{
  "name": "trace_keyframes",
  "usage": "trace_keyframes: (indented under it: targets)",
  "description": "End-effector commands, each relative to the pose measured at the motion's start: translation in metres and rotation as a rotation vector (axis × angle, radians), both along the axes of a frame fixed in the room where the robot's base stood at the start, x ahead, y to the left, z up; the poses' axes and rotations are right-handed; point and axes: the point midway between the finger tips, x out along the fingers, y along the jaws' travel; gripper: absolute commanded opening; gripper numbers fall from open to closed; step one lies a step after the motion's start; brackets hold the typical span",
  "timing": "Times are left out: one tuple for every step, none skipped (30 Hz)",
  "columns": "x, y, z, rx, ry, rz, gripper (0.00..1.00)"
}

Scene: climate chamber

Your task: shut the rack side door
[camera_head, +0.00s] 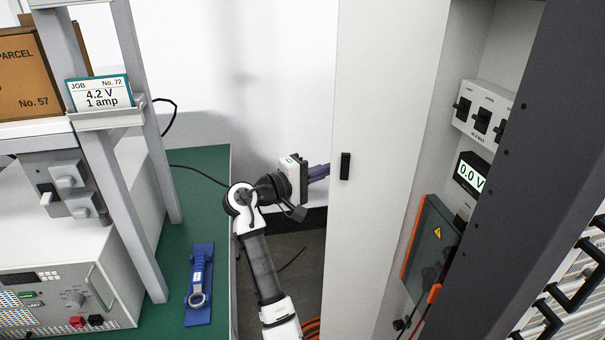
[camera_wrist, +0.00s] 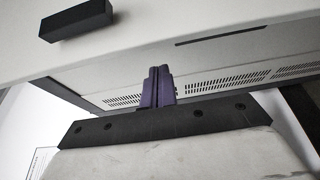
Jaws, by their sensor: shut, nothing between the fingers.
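The rack side door (camera_head: 385,120) is a tall pale panel that stands open, with the rack's inside showing to its right. A small black handle (camera_head: 345,166) sits near its left edge. In the wrist view the handle (camera_wrist: 76,20) is on the pale door panel (camera_wrist: 150,30) across the top. My gripper (camera_head: 326,171) is at the door's left edge, at about handle height, with its purple fingers pointing right. In the wrist view the fingers (camera_wrist: 156,70) are together and empty, below the door panel's edge. I cannot tell whether they touch the door.
Inside the rack are a breaker panel (camera_head: 483,115), a display reading 0.0 V (camera_head: 470,175) and a grey box with a warning sign (camera_head: 430,250). A green bench (camera_head: 215,165) with a blue tool (camera_head: 199,285) stands left of my arm. Orange cables (camera_head: 312,327) lie on the floor.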

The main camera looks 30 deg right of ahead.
Motion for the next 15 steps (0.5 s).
trace_keyframes:
  targets:
    - [-0.008,0.005,0.002,0.000,0.000,0.001,0.00]
    - [-0.012,0.009,0.001,0.001,0.000,0.002,0.00]
    - [-0.017,0.012,0.001,0.001,-0.001,0.003,0.00]
    - [-0.020,0.013,0.001,0.002,-0.001,0.002,0.00]
    - [-0.023,0.015,0.001,0.001,-0.001,0.002,0.00]
    - [-0.026,0.017,0.001,0.000,-0.001,0.002,0.00]
    - [-0.028,0.019,0.000,0.000,0.000,0.002,0.00]
    - [-0.030,0.020,0.000,0.000,0.000,0.001,0.00]
    - [-0.032,0.021,0.000,0.000,0.000,0.001,0.00]
    - [-0.033,0.021,0.000,0.000,0.000,0.001,0.00]
    - [-0.034,0.022,0.000,0.001,0.000,0.000,0.00]
    - [-0.034,0.022,0.000,0.001,0.000,0.001,0.00]
    - [-0.034,0.023,0.000,0.001,0.000,0.001,0.00]
    - [-0.034,0.023,-0.001,0.001,0.000,0.001,0.00]
    - [-0.034,0.023,-0.001,0.000,-0.001,0.001,0.00]
